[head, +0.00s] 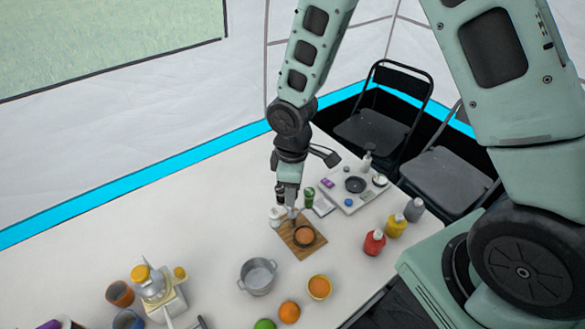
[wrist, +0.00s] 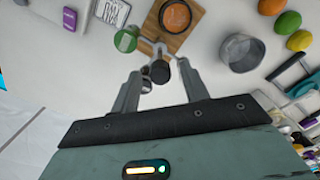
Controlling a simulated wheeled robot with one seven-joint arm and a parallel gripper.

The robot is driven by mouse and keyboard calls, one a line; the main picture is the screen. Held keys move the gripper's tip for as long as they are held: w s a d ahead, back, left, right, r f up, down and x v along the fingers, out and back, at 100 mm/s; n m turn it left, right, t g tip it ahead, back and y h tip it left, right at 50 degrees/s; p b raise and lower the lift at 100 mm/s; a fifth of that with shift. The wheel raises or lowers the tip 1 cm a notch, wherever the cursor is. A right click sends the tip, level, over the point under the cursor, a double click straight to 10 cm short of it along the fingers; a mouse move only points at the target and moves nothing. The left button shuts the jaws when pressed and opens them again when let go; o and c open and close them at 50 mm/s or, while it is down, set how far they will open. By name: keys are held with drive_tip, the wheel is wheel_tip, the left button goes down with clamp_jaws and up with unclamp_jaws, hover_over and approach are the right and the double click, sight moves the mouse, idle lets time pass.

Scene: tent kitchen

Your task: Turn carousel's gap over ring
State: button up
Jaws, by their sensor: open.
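I cannot clearly pick out a part marked as the carousel, its gap or the ring. A dark round rim around an orange disc (head: 305,235) sits on a wooden board (head: 299,250); both show in the wrist view, the disc (wrist: 177,16) at the top and the board (wrist: 187,33) around it. My gripper (head: 288,208) points down near the board's back left corner. In the wrist view my gripper (wrist: 161,72) has its fingers apart, with a dark round knob (wrist: 160,71) between them. A grey piece by the knob reaches over the board edge. Contact cannot be told.
A white tray (head: 367,201) with a black disc stands behind right. A green can (head: 309,196) is close to my gripper. A metal pot (head: 258,277), an orange (head: 289,312) and several bottles surround the board.

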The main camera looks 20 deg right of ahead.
wheel_tip(320, 180, up, 17)
idle(0.4)
idle(0.4)
